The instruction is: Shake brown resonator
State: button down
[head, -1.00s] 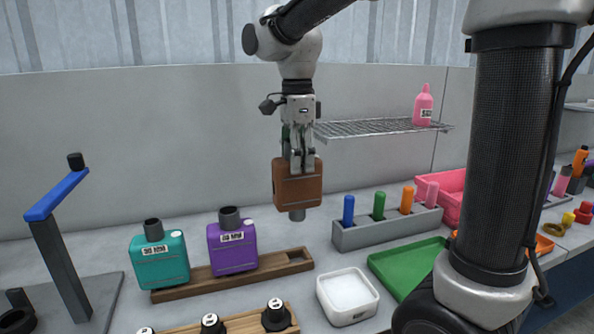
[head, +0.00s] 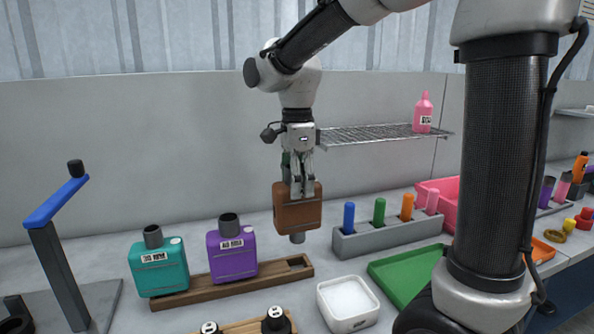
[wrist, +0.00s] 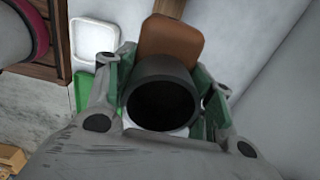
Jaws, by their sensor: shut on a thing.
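The brown resonator (head: 297,212) is a boxy brown body with a dark pipe stub pointing down below it. In the wrist view, the brown body (wrist: 170,42) shows beyond a wide dark round pipe opening (wrist: 160,95), which sits between the green-padded fingers of my gripper (wrist: 165,85). The teal resonator (head: 159,268) and purple resonator (head: 232,254) stand upright in a wooden rack (head: 205,288); the rack's right slot is empty.
A wire shelf (head: 375,136) with a pink bottle (head: 423,113) is to the right of my gripper. Below are a grey holder (head: 388,236) with coloured pegs, a white dish (head: 347,305) and a green tray (head: 405,272). A blue-armed stand (head: 57,205) is at left.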

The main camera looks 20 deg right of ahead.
notch_tip(320, 180, down, 2)
jog(key=shift+f, duration=0.15)
notch_tip(320, 180, up, 7)
jog(key=shift+f, duration=0.1)
notch_tip(320, 180, down, 7)
notch_tip(320, 180, up, 7)
notch_tip(320, 180, down, 7)
jog(key=shift+r, duration=0.1)
jog(key=r, duration=0.2)
jog(key=shift+w+r, duration=0.2)
jog(key=shift+r, duration=0.1)
jog(key=shift+s+f, duration=0.1)
jog(key=shift+f, duration=0.5)
jog(key=shift+r, duration=0.6)
jog(key=f, duration=0.2)
jog(key=shift+s+f, duration=0.3)
jog(key=shift+f, duration=0.05)
jog(key=shift+w+f, duration=0.1)
jog(key=shift+w, duration=0.25)
jog(key=shift+s, duration=0.1)
